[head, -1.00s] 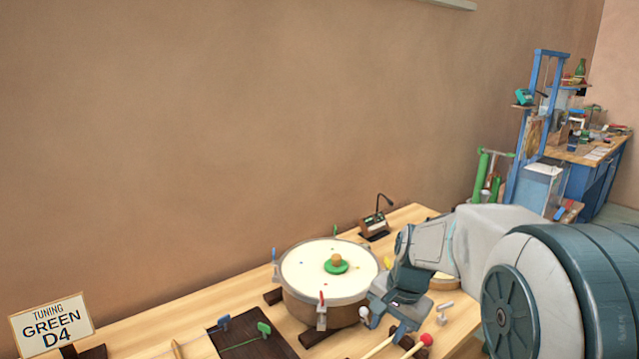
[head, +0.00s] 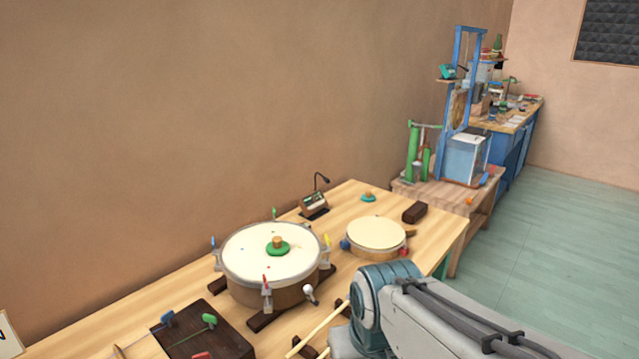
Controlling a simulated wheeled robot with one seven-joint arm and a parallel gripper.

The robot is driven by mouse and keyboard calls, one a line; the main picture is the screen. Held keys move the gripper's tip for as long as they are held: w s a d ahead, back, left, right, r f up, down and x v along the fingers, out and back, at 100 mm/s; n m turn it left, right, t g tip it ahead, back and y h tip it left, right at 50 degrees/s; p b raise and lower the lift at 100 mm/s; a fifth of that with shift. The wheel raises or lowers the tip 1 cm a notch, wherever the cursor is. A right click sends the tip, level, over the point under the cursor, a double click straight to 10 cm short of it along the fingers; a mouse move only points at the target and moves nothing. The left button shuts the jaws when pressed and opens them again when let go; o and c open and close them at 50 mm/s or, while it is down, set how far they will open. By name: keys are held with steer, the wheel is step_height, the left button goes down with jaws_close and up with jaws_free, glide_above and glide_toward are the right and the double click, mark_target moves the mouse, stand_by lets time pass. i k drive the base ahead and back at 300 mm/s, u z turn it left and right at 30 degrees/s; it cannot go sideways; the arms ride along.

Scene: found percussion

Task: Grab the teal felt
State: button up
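A green felt disc with a wooden knob (head: 278,247) sits on the large drum's head. My arm reaches in from the lower right in the head view. Its gripper end is not visible, so I cannot tell what it holds.
The large drum (head: 271,279) stands on dark blocks. A small device with a bent stalk (head: 314,203) is left of the teal disc, and a dark block (head: 414,212) is right of it. Mallet sticks lie near my arm. A dark board with coloured keys (head: 202,338) is front left.

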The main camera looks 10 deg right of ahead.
mark_target(367, 197)
steer(key=z, duration=1.7)
steer(key=i, duration=5.55)
steer(key=u, duration=1.9)
